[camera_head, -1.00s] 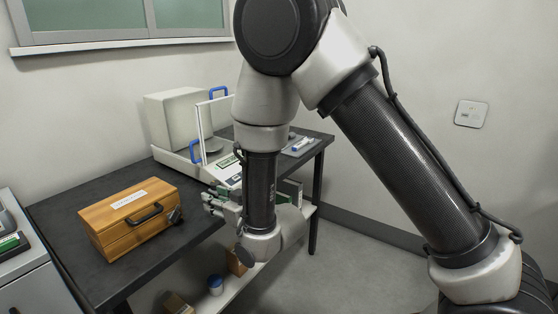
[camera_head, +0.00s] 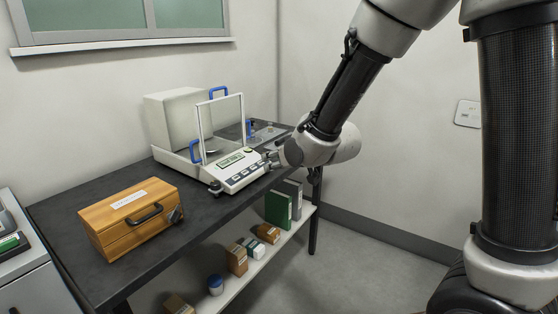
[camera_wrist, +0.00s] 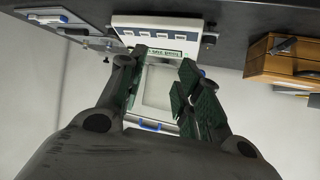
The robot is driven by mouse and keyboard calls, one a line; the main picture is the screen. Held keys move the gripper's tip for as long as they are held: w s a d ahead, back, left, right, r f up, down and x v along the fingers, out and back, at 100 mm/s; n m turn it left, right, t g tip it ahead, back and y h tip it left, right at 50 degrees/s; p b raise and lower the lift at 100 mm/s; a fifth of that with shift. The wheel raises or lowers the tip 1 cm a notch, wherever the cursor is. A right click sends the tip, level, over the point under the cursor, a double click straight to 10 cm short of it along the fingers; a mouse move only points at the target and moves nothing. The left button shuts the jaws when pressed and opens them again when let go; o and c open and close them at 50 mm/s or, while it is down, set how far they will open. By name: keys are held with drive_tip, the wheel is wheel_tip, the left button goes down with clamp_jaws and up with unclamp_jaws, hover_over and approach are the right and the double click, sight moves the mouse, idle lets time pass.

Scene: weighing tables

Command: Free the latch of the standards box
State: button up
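The standards box (camera_head: 115,238) is a closed wooden case with a white label and a black handle (camera_head: 148,215), on the near left part of the dark table. A small dark part that looks like its latch (camera_head: 175,214) sits at its right front edge. The box also shows at the right of the wrist view (camera_wrist: 270,68), where a dark fitting (camera_wrist: 284,46) stands out. My gripper (camera_head: 268,158) is at the balance's right front corner, well right of the box. In the wrist view its green-padded fingers (camera_wrist: 163,88) are apart with nothing held between them.
The balance (camera_head: 240,168) with a raised clear door frame and blue handles stands close to my gripper. A lower shelf (camera_head: 262,262) holds bottles, small boxes and binders. A grey cabinet (camera_head: 28,268) stands left. Bare tabletop (camera_head: 200,222) lies between box and balance.

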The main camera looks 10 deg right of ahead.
drive_tip(key=shift+s+d+r, duration=0.1)
drive_tip(key=shift+d+r, duration=0.05)
drive_tip(key=shift+d, duration=0.2)
drive_tip(key=shift+c, duration=0.4)
clamp_jaws()
drive_tip(key=n+t+y, duration=0.2)
drive_tip(key=n+y, duration=0.2)
drive_tip(key=n, duration=0.8)
approach(176, 217)
wheel_tip(176, 217, up, 3)
drive_tip(key=s, duration=0.2)
drive_tip(key=x, duration=0.9)
drive_tip(key=shift+w+r, duration=0.1)
drive_tip(key=shift+w, duration=0.15)
